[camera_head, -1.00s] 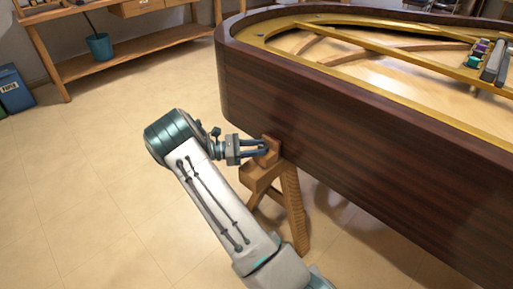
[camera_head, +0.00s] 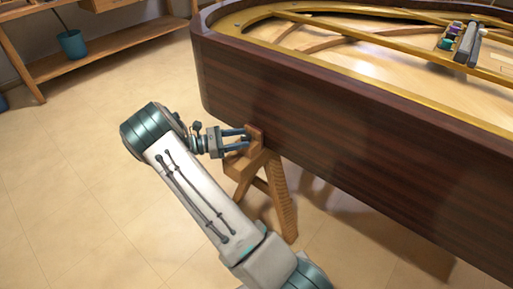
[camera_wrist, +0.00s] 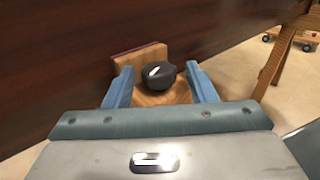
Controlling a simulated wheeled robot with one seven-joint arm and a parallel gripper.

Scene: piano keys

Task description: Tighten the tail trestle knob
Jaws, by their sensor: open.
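The tail trestle knob (camera_wrist: 158,75) is a black round knob with a light mark on it. In the wrist view it sits on the wooden trestle block (camera_wrist: 138,58), between the two blue fingers of my gripper (camera_wrist: 158,84). The fingers are open, one on each side of the knob, with gaps visible. In the head view my gripper (camera_head: 246,139) reaches the top of the wooden trestle (camera_head: 277,195) beside the piano's tail. The knob cannot be made out there.
The dark wooden piano case (camera_head: 330,125) stands right behind the trestle. Several small tools (camera_head: 460,42) lie on top of it. A wooden shelf bench (camera_head: 105,45) holds a teal pot (camera_head: 72,43) at the back left. The floor at left is clear.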

